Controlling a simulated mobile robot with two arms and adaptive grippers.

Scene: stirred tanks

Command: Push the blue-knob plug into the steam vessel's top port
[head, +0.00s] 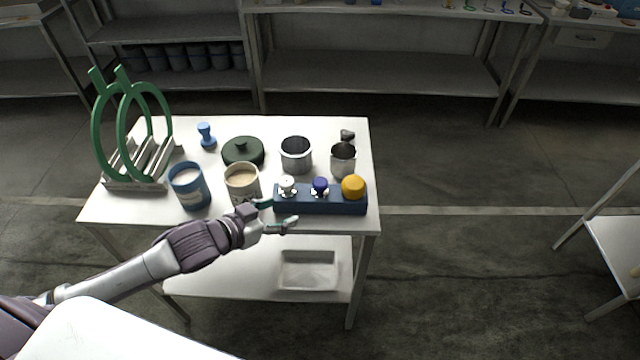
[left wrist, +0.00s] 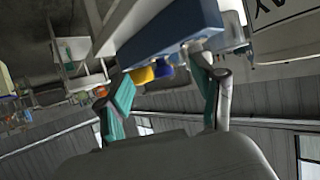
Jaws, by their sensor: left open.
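The blue-knob plug (head: 320,186) sits upright in the middle of a blue block (head: 322,207) at the table's front edge. A white-knob plug (head: 287,185) is left of it and an orange knob (head: 353,186) right of it. My left gripper (head: 281,212) is open and empty, in front of the block's left end. I cannot tell which vessel is the steam vessel; no top port shows clearly. My right gripper is not in view.
Two steel pots (head: 296,155) (head: 343,160), a dark green lid (head: 243,151), a blue mug (head: 189,187), a beige-filled cup (head: 242,183) and a small blue knobbed piece (head: 206,136) crowd the white table (head: 260,127). Green rings stand in a rack (head: 136,185) at left. A tray (head: 308,271) is below.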

